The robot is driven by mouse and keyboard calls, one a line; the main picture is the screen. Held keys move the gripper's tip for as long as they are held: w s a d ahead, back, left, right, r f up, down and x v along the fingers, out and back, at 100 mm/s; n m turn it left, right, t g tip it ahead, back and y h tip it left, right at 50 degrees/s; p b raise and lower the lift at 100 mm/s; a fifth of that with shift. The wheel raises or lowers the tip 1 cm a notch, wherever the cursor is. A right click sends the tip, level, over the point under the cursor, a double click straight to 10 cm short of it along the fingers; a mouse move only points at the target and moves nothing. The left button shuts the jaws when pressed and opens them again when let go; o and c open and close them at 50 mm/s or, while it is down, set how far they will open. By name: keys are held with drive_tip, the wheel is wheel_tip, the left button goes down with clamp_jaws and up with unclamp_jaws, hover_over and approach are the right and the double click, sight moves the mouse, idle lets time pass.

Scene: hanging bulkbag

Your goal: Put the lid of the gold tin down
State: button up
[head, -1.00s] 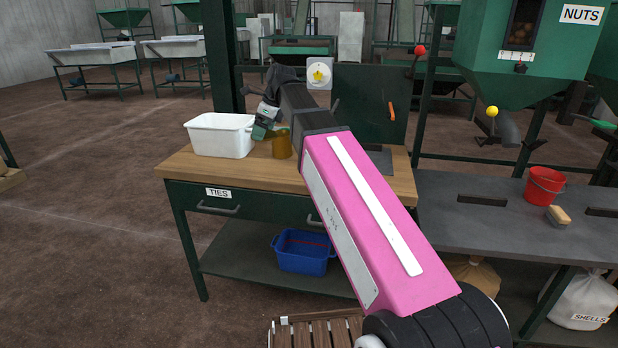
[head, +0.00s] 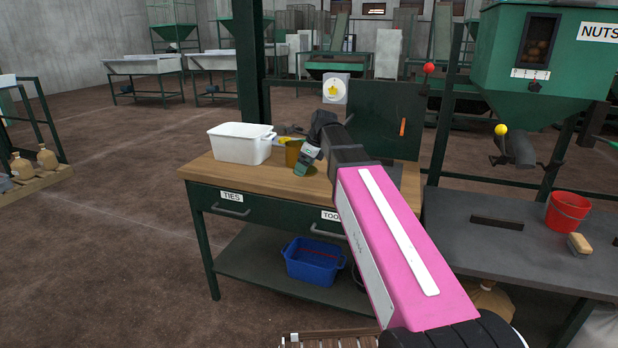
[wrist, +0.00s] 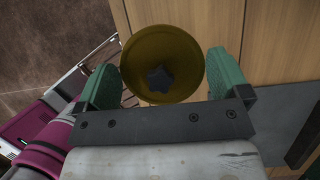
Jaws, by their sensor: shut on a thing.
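The gold tin (head: 293,152) stands on the wooden top of the bench, right of the white tub, in the head view. My gripper (head: 302,167) points down at the bench just right of and in front of the tin. In the wrist view, my gripper (wrist: 163,66) has its green fingers on either side of a round gold piece, which I take to be the lid (wrist: 183,48). A dark star shape shows at its middle. The lid does not show clearly in the head view, and I cannot tell whether it touches the bench.
The white tub (head: 240,145) stands on the bench (head: 215,172) at the left. A yellow thing (head: 286,139) shows by the tin's top. A dark panel (head: 378,120) rises behind. A grey table with a red bucket (head: 567,211) and a brush (head: 579,244) stands right.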

sight(312, 169)
drive_tip(key=shift+w+d+f, duration=0.35)
drive_tip(key=shift+d+f, duration=0.2)
drive_tip(key=shift+d, duration=0.1)
drive_tip(key=shift+f, duration=1.85)
drive_tip(key=o, duration=0.5)
drive_tip(key=shift+f, duration=0.15)
drive_tip(key=shift+c, duration=0.2)
drive_tip(key=shift+o, duration=0.3)
drive_tip(key=v, duration=1.2)
drive_tip(key=shift+s+d, duration=0.1)
